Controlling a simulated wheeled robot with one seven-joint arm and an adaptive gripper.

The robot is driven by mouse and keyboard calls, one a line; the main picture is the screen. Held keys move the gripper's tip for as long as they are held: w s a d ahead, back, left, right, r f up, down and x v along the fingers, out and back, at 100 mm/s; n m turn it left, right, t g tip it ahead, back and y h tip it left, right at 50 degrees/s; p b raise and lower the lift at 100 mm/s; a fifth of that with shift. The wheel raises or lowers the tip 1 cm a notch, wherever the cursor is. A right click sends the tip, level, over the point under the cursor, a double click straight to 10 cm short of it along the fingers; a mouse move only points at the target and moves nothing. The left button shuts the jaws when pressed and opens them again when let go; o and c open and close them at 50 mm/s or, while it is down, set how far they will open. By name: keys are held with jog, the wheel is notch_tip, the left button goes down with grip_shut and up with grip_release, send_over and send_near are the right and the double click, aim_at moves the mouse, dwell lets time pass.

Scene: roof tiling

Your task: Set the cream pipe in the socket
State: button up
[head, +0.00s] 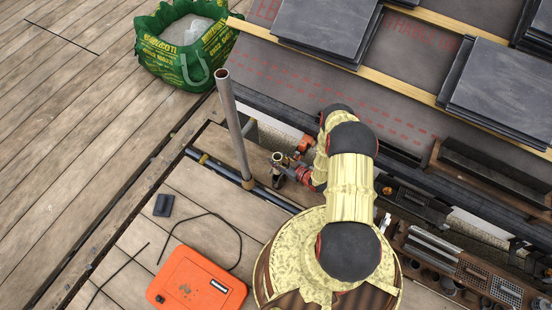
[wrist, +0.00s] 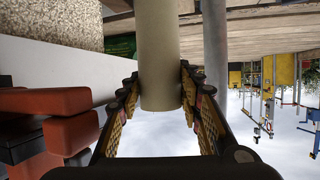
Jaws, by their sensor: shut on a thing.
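The cream pipe (wrist: 158,50) is in my gripper (wrist: 160,95), between the two dark, ribbed fingers in the wrist view. One end lies between the fingers, and the rest runs out of the top of that picture. In the head view the pipe's round open end (head: 279,157) shows small at my gripper (head: 280,174), just right of the upright grey pole. The pipe's other end is out of sight. I cannot pick out the socket in either view.
The grey pole (head: 234,125) stands close left of my gripper. Slate stacks (head: 325,28) lie on the roof battens beyond. A green bag (head: 185,50), an orange case (head: 196,281) and black cables lie on the deck. Tool trays (head: 465,265) are at right.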

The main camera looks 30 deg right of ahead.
aim_at(277, 171)
jog(key=shift+f+b, duration=2.7)
jog(key=shift+f, duration=2.8)
jog(key=shift+s+a+f, duration=0.25)
jog(key=shift+s+f, duration=0.05)
jog(key=shift+s, duration=0.1)
jog(key=o, duration=1.4)
jog(key=shift+c, duration=0.2)
jog(key=shift+o, duration=0.4)
jog(key=o, duration=0.4)
jog(key=shift+d, duration=0.1)
jog(key=shift+w+d+r, duration=0.1)
jog(key=shift+w+r, duration=0.05)
jog(key=shift+w, duration=0.05)
jog(key=shift+r+p, duration=0.1)
jog(key=shift+p, duration=0.2)
